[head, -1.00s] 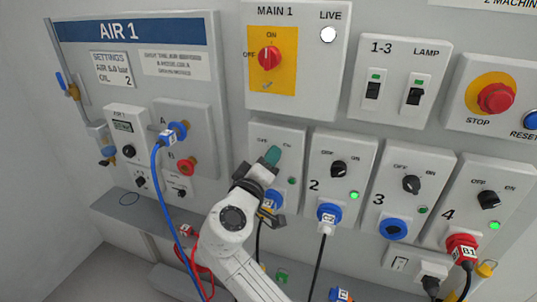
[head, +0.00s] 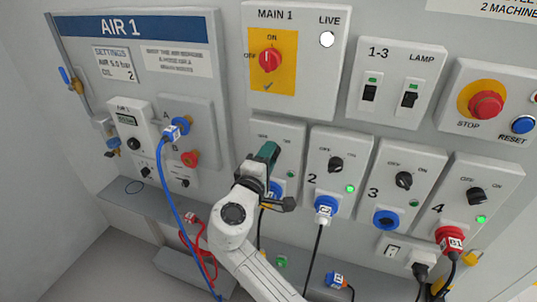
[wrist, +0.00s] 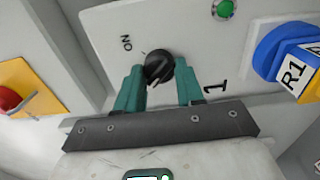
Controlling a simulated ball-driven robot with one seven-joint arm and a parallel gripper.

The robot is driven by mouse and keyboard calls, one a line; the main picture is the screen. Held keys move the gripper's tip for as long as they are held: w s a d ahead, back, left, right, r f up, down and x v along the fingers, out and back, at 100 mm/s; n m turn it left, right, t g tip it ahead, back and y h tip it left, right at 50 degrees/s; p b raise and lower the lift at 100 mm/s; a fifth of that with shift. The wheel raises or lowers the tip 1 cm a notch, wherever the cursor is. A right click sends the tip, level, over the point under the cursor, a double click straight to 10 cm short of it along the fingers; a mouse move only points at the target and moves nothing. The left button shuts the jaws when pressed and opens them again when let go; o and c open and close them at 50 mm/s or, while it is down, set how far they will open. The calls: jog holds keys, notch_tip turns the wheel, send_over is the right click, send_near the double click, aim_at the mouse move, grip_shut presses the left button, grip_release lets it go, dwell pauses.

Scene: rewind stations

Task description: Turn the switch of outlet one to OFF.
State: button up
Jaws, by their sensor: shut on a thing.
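Outlet one is a grey-white box (head: 291,138) left of outlet 2, with its switch between "OFF" and "ON" labels. In the wrist view its black round switch (wrist: 158,66) sits between the teal fingers of my gripper (wrist: 160,84), which is shut on it. "ON" and "1" are legible there; "OFF" is hidden and the pointer's direction is unclear. In the head view my gripper (head: 268,152) covers the switch. Outlet one's green lamp (head: 290,174) looks dimmer than that of outlet 2. A blue plug marked R1 (wrist: 291,58) is in the outlet's socket.
Outlet 2 (head: 338,150) stands close on the right, then outlets 3 and 4. The MAIN 1 red switch (head: 269,60) is above. The AIR 1 panel (head: 120,55) with a blue hose (head: 172,190) is at left. Cables hang below my gripper.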

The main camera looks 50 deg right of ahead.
jog(key=shift+w+a, duration=0.1)
jog(key=o, duration=1)
jog(key=shift+o, duration=0.2)
jog(key=b+v, duration=0.2)
jog(key=v, duration=0.8)
jog(key=shift+a, duration=0.35)
